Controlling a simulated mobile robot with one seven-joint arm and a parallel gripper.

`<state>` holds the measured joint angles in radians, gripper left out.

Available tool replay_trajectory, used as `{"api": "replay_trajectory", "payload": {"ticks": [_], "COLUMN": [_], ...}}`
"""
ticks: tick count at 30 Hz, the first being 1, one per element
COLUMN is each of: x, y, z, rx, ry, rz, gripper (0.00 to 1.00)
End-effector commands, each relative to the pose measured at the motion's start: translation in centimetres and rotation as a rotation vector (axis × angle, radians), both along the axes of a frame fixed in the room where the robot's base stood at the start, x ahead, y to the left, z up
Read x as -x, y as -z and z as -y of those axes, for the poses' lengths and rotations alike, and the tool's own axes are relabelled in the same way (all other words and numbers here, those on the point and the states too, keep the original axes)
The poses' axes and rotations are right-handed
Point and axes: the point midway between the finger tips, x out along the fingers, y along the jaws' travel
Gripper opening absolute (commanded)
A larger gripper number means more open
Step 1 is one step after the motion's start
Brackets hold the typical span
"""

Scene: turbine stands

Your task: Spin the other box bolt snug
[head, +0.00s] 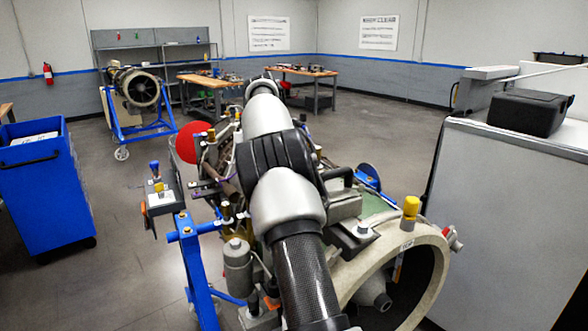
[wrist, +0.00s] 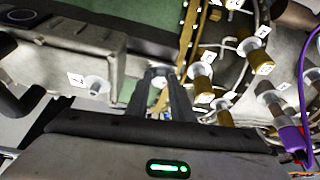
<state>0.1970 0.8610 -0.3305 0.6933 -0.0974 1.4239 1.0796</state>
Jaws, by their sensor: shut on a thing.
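The grey box (wrist: 60,50) on the engine fills the upper left of the wrist view. One box bolt (wrist: 96,85), pale and with a white tag beside it, stands out from its flange, clear of my gripper. My gripper (wrist: 160,88) has its two dark fingers close together around a small pale bolt (wrist: 158,83) to the right of that one. The fingers hide most of this bolt, so its seating cannot be seen. In the head view the grey box (head: 345,206) shows beside my arm, with a pale bolt (head: 362,228) near it. My gripper is hidden there.
Brass-coloured fittings (wrist: 202,78) with white tags and several pipes crowd the right of the fingers. A purple cable (wrist: 303,60) runs at the far right. A blue cart (head: 45,185) and a grey cabinet (head: 505,220) flank the engine (head: 430,245).

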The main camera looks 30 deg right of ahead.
Motion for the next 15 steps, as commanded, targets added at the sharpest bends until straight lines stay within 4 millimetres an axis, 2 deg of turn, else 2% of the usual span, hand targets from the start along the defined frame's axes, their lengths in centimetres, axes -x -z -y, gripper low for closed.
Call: {"api": "replay_trajectory", "payload": {"ticks": [5, 6, 8, 15], "x": [-0.01, -0.01, -0.01, -0.01], "y": [-0.08, -0.07, -0.07, -0.03], "z": [0.03, 0.03, 0.03, 0.01], "rx": [0.001, 0.001, 0.001, 0.000], "ry": [0.000, -0.001, -0.001, -0.001], "rz": [0.002, 0.002, 0.002, 0.001], "gripper": [0.00, 0.28, 0.38, 0.40]}}
